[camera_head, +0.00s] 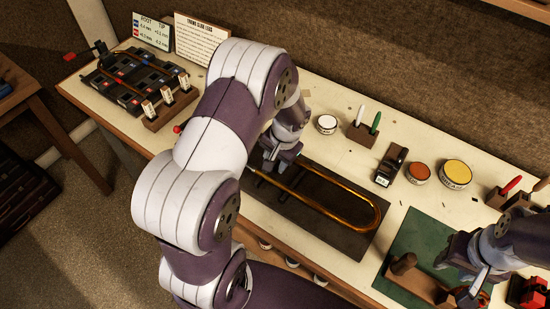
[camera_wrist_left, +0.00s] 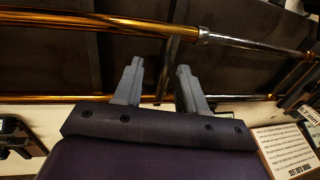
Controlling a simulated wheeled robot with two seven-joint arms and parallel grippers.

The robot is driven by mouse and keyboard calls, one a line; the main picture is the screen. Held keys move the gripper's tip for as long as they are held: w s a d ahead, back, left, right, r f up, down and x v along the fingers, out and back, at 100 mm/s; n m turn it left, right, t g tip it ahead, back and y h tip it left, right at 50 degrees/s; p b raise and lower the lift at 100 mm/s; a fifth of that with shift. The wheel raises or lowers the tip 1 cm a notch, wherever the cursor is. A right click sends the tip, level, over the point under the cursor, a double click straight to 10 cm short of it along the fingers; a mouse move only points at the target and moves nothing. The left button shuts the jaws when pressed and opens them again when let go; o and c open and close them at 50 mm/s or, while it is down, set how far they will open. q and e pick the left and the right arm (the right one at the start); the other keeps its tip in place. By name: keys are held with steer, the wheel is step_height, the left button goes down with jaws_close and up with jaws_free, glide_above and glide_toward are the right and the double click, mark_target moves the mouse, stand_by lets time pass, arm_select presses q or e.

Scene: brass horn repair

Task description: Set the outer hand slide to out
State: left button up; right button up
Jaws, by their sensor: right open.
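The brass hand slide (camera_head: 378,213) lies on a dark mat (camera_head: 345,238) in the middle of the bench, its rounded bow toward the right. My left gripper (camera_head: 268,168) is at the left end of the slide in the head view, partly hidden by my own arm. In the left wrist view its two grey fingers (camera_wrist_left: 158,82) stand apart with a clear gap. A brass tube (camera_wrist_left: 130,24) with a silver section crosses beyond the fingertips, and another tube (camera_wrist_left: 235,97) shows behind the fingers. My right gripper (camera_head: 462,270) is open above the green mat at lower right.
A wooden mallet (camera_head: 403,264) lies on the green mat (camera_head: 425,225) near my right gripper. A black tray (camera_head: 130,85) of parts and a tagged wooden block (camera_head: 168,115) stand at left. Round tins (camera_head: 457,172) and a screwdriver block (camera_head: 362,133) line the back.

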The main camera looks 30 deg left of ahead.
arm_select(q)
steer(key=shift+w+r, duration=0.1)
steer(key=shift+r, duration=0.2)
step_height(320, 180, up, 12)
steer(key=d+b, duration=0.1)
steer(key=d, duration=0.1)
steer(key=shift+d, duration=0.2)
steer(key=shift+f, duration=0.1)
steer(key=s+d+f+t+h, duration=0.1)
steer(key=s+d, duration=0.4)
steer(key=s, duration=0.6)
steer(key=shift+s+d+f+n+h, duration=0.25)
steer(key=shift+d+f+n+h, duration=0.15)
steer(key=shift+f+h, duration=0.25)
steer(key=shift+s, duration=0.1)
stand_by(0.8)
